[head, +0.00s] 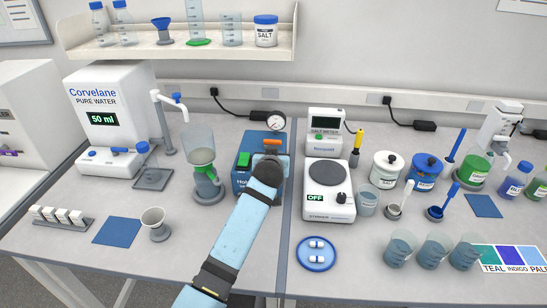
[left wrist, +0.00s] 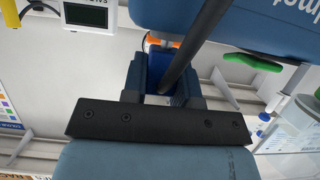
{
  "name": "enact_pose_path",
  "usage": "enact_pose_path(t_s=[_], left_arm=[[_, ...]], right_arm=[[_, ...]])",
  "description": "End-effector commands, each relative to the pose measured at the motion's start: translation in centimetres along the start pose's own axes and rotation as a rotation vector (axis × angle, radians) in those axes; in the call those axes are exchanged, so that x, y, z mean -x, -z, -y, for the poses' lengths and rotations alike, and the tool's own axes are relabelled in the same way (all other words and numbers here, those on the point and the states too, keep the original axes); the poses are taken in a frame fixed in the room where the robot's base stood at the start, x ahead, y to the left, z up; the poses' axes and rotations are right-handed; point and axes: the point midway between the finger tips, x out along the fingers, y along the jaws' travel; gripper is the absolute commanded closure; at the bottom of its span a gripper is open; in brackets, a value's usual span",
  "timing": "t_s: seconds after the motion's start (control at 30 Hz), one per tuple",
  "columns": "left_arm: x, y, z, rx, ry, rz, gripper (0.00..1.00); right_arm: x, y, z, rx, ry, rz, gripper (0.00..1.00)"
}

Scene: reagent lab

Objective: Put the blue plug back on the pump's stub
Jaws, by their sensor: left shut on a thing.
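The blue pump (head: 248,155) stands at the middle of the bench, with a round gauge and a green switch. Its blue body also fills the top of the left wrist view (left wrist: 250,25). My left gripper (head: 268,160) is at the pump's front, its wrist covering part of it. In the left wrist view its fingers (left wrist: 162,85) are shut on the blue plug (left wrist: 158,72). An orange part (left wrist: 155,40) shows just beyond the plug, and a dark rod crosses in front. I cannot tell whether plug and stub touch; the stub is hidden. My right gripper is out of view.
A blue dish with tablets (head: 316,262) is at the front. Bench between cup and arm is clear.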

Motion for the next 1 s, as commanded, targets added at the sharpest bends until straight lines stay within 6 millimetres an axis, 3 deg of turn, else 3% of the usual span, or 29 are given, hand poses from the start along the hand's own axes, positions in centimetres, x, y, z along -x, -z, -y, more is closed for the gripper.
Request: enact_pose_path(t_s=[0.97,1.0], left_arm=[[-0.28,-0.70,-0.04,0.000,0.000,0.000,1.00],[-0.28,-0.70,-0.04,0.000,0.000,0.000,0.66]], right_arm=[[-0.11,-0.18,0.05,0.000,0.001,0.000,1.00],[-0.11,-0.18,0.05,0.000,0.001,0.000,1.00]])
